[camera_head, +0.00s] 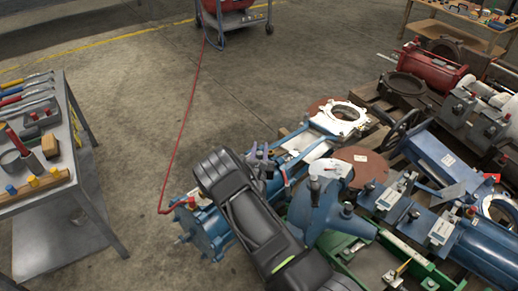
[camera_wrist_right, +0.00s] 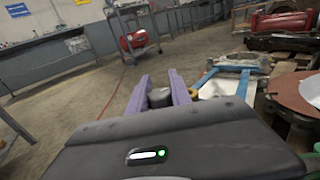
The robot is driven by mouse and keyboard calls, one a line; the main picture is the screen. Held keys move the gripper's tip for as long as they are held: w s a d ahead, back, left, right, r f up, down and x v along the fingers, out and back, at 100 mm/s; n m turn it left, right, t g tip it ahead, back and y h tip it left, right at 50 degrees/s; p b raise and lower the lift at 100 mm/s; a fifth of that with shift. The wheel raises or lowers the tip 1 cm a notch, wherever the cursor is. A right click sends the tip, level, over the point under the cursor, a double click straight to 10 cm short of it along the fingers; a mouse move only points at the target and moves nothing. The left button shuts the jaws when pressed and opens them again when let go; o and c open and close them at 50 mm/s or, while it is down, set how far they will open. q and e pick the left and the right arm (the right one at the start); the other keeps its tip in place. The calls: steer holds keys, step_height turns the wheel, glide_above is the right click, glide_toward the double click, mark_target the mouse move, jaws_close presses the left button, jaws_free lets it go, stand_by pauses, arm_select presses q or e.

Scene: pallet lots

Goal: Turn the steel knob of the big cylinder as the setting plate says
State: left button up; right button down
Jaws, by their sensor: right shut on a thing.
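My right gripper (camera_head: 260,163) reaches in over the blue equipment, its dark wrist and forearm covering much of it. In the right wrist view its two purple fingers (camera_wrist_right: 160,88) are shut on a grey steel knob (camera_wrist_right: 158,98), which shows between them. A blue cylinder (camera_head: 207,232) lies below and left of my arm, partly hidden by it; I take it as the big cylinder. I cannot pick out the setting plate or read any marking. The knob's turned angle cannot be told. My left gripper is not in view.
A red hose (camera_head: 178,140) runs over the floor to the blue cylinder. Blue and green machinery crowds the right side, with a handwheel (camera_head: 400,128) and a rusty disc (camera_head: 362,165). A steel bench (camera_head: 40,238) with tools stands left.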

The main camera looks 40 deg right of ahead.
mark_target(258, 156)
steer(key=shift+s+d+f+m+g+h+b, duration=0.15)
steer(key=shift+m+g+h+b, duration=0.25)
steer(key=shift+m+g+h, duration=0.45)
steer(key=shift+s+d+r+m+g+h+b, duration=0.1)
steer(key=shift+s+m+g+h+b, duration=0.2)
steer(key=shift+m+g+h, duration=0.55)
steer(key=shift+w+g, duration=0.1)
steer(key=shift+g, duration=0.3)
steer(key=c, duration=1.2)
jaws_free()
steer(key=shift+o, duration=0.2)
steer(key=shift+y, duration=0.3)
steer(key=p+v, duration=0.2)
steer(key=v, duration=0.4)
steer(key=shift+a, duration=0.3)
steer(key=shift+s+a, duration=0.45)
steer(key=shift+s, duration=0.05)
